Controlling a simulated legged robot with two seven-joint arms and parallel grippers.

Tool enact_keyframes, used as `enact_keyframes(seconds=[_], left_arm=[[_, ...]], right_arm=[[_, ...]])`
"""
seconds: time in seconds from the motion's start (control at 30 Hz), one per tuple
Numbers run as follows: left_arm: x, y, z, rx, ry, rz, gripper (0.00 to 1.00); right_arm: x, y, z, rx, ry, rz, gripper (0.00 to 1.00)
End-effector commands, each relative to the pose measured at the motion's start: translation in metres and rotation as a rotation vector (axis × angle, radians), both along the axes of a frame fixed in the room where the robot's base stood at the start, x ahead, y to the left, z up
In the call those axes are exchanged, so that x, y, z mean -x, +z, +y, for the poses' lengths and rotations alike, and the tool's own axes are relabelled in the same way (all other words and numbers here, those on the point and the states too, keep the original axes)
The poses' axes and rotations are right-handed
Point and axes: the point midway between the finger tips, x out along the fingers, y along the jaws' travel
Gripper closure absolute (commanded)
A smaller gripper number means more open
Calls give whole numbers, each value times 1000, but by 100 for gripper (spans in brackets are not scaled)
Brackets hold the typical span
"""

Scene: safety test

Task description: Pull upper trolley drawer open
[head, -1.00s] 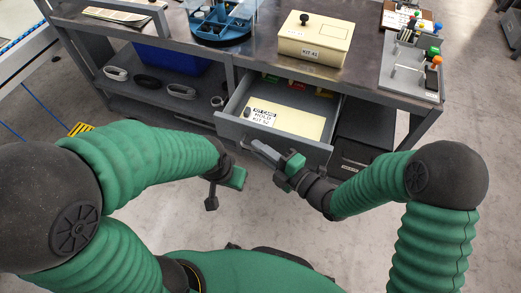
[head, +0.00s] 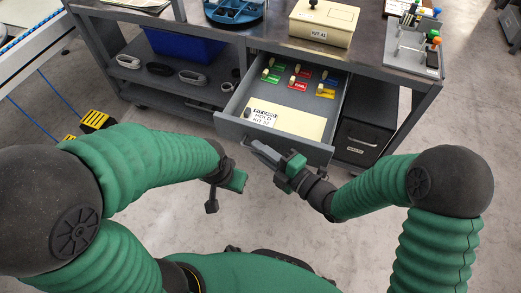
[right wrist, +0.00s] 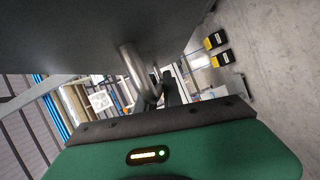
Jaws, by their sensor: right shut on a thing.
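The upper trolley drawer (head: 235,108) is grey and stands open under the workbench top in the head view. Its front panel faces me. A cream card labelled kit card hold (head: 295,121) and several small pegs on coloured labels lie inside it. My right gripper (head: 262,153) is at the drawer front and shut on the drawer's handle. The right wrist view shows the metal bar handle (right wrist: 133,72) at the jaws, below the dark drawer panel. My left gripper (head: 226,184) hangs left of the drawer, apart from it; its jaws are not clear.
A cream box marked kit (head: 322,24), a blue round tray (head: 234,10) and a grey fixture (head: 411,50) stand on the bench top. A blue bin (head: 184,44) is on the lower shelf. A dark box (head: 362,137) sits below right. Bare floor lies in front.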

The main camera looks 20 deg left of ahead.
Motion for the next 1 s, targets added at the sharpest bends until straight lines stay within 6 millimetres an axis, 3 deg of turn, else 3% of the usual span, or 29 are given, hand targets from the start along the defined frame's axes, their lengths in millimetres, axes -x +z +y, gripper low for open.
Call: enact_keyframes(seconds=[0.07, 0.1, 0.23, 0.73, 0.87, 1.0], left_arm=[[0, -1, 0, 0, 0, 0, 64], [0, -1, 0, 0, 0, 0, 64], [0, -1, 0, 0, 0, 0, 64], [0, 2, 0, 0, 0, 0, 64], [0, 10, 0, 0, 0, 0, 64], [0, 21, 0, 0, 0, 0, 64]], right_arm=[[0, -5, -2, 8, -3, 9, 100], [0, -4, -1, 8, -3, 9, 84], [0, -3, -1, 6, -2, 6, 68], [2, 0, -4, 2, -2, 2, 68], [9, 4, -24, 3, -4, 3, 68], [25, 8, -60, 3, -7, 6, 68]])
